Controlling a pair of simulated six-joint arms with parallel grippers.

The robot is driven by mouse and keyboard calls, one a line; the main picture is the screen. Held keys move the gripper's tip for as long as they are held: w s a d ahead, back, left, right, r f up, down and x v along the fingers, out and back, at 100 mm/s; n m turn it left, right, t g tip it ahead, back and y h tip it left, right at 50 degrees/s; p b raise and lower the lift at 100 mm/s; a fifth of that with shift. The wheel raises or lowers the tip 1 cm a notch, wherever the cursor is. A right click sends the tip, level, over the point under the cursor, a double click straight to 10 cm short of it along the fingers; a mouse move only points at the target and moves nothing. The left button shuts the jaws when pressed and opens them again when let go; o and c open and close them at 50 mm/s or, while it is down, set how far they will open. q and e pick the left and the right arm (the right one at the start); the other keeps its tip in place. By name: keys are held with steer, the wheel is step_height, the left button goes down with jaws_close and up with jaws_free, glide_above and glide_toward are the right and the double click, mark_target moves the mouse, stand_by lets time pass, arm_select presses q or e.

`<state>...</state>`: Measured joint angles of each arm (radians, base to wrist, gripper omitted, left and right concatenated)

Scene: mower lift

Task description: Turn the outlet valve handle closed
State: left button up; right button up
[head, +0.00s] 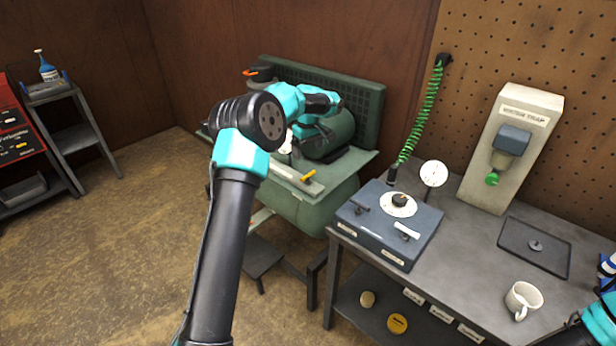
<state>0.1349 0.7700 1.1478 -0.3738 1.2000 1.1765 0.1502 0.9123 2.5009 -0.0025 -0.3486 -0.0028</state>
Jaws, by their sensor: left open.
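A blue-grey box (385,228) sits on the grey bench, with a round white dial and black knob (400,201) on top. A dark lever (361,208) is on its left part and a pale lever (407,231) on its right part. The small labels on the box front are unreadable, so I cannot tell which lever is the outlet valve handle. A yellow handle (308,176) shows on the green compressor (325,205). My left gripper (292,147) is open over the compressor, left of the box, partly hidden by my own wrist. My right gripper is not in view.
A green coiled hose (422,112) hangs down to the box, beside a white round gauge (434,173). A water trap panel (513,148), dark tray (535,247) and white mug (523,298) are to the right. A grey stepped stand (75,138) is far left.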

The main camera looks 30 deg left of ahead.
mark_target(308, 175)
arm_select(q)
step_height(308, 175, down, 12)
steer(key=shift+f, duration=0.1)
stand_by(0.4)
steer(key=shift+c, duration=0.4)
steer(key=c, duration=0.5)
